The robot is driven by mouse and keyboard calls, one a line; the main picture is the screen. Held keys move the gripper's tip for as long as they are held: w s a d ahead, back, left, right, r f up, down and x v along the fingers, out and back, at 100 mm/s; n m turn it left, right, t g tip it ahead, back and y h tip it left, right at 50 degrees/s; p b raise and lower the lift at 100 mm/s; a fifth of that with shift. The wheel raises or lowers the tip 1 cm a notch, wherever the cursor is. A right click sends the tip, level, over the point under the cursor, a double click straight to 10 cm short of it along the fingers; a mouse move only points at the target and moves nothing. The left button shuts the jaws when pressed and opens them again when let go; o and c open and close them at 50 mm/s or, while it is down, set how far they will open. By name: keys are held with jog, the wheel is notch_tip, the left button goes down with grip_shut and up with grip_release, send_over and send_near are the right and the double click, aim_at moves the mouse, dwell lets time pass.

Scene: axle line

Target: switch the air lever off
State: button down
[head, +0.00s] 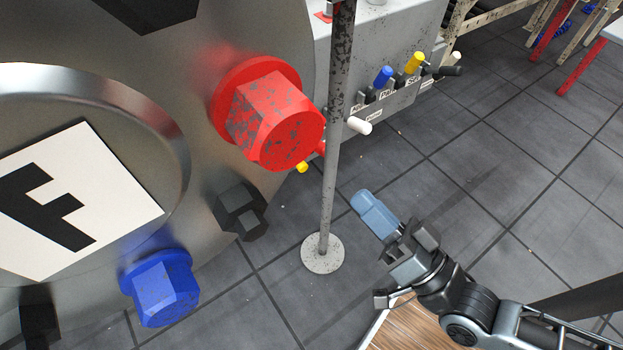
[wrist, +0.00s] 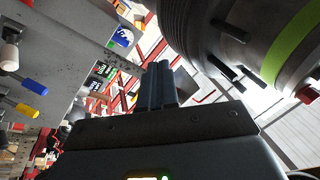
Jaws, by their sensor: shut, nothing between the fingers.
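A grey control panel (head: 405,20) carries several levers with coloured grips. In the head view a blue grip (head: 383,76), a yellow grip (head: 414,63) and a white grip (head: 359,126) stick out from its face. The small labels beside them are too small to read surely, so I cannot tell which is the air lever. My gripper (head: 372,210) is shut and empty, below and in front of the panel, apart from every lever. In the wrist view its closed fingers (wrist: 160,82) point away, with the blue grip (wrist: 33,87) and yellow grip (wrist: 27,110) off to the left.
A speckled upright pole (head: 330,170) on a round foot stands between the gripper and the large wheel hub. The hub carries a big red bolt (head: 275,118) and a blue bolt (head: 163,290). Tiled floor (head: 510,160) is free to the right.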

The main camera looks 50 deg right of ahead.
jog(key=w+d+f+m+g+h+b, duration=0.35)
jog(key=w+f+m+h+b, duration=0.4)
jog(key=m, duration=0.45)
jog(key=w+d+f+m+g+h+b, duration=0.2)
jog(key=w+d+f+m+h+b, duration=0.3)
jog(key=f+m+h, duration=0.5)
jog(key=w+a+f+m+g+h+b, duration=0.2)
jog(key=w+f+m+g+b, duration=0.2)
jog(key=m+g, duration=0.4)
jog(key=w+a+f+m+g+h+b, duration=0.2)
jog(key=w+f+m+g+b, duration=0.1)
jog(key=m+g, duration=0.6)
jog(key=w+f+m, duration=0.1)
jog(key=m, duration=0.1)
jog(key=shift+a+m+b, duration=0.2)
jog(key=shift+m+b, duration=0.15)
jog(key=shift+m, duration=0.05)
jog(key=shift+g, duration=0.25)
jog(key=x, duration=1)
jog(key=shift+p, duration=0.3)
